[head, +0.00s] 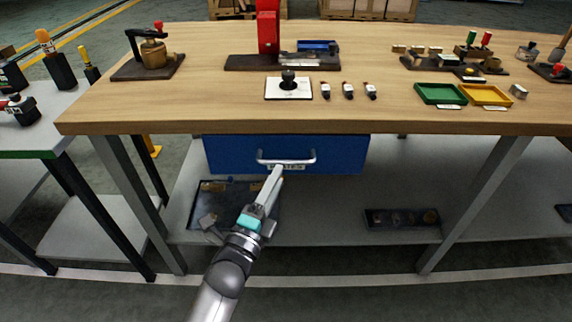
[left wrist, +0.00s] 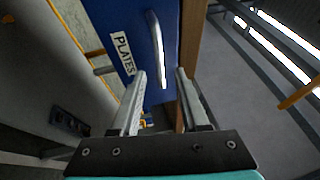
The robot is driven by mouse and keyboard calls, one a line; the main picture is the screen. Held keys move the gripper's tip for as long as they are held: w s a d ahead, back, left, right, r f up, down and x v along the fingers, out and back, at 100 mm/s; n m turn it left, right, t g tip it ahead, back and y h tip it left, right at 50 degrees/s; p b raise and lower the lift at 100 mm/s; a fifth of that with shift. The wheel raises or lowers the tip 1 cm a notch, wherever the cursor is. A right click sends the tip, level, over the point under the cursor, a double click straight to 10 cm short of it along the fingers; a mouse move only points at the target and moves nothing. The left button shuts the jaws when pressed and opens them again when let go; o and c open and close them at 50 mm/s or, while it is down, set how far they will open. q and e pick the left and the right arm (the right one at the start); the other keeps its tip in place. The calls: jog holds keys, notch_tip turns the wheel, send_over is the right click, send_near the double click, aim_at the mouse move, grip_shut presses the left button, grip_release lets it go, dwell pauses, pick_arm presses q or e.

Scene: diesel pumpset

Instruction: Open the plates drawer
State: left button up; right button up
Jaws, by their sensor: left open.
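The blue plates drawer (head: 345,152) hangs under the front of the wooden workbench and looks closed. Its silver bar handle (head: 300,161) runs across the front, above a label partly covered by my gripper. My left gripper (head: 278,170) is at the lower edge of the handle, near its middle. In the left wrist view the open jaws (left wrist: 160,72) point at the handle (left wrist: 156,48), which shows in line with the gap between them. The label reading PLATES (left wrist: 123,54) is on the blue drawer front (left wrist: 105,18). I cannot tell whether a finger touches the handle. My right gripper is out of view.
The workbench top (head: 210,112) overhangs just above the drawer. On it stand a red press (head: 268,27), a green tray (head: 440,94) and a yellow tray (head: 486,95). A grey lower shelf (head: 330,222) holds a dark tray (head: 402,219). The space before the drawer is otherwise clear.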

aim_at(286, 160)
pick_arm(q)
jog(key=shift+b+x, duration=0.75)
jog(key=shift+x, duration=2.25)
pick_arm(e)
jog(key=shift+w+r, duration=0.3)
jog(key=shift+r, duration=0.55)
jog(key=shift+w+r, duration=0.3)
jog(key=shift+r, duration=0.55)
pick_arm(q)
jog(key=shift+c, duration=0.2)
grip_shut()
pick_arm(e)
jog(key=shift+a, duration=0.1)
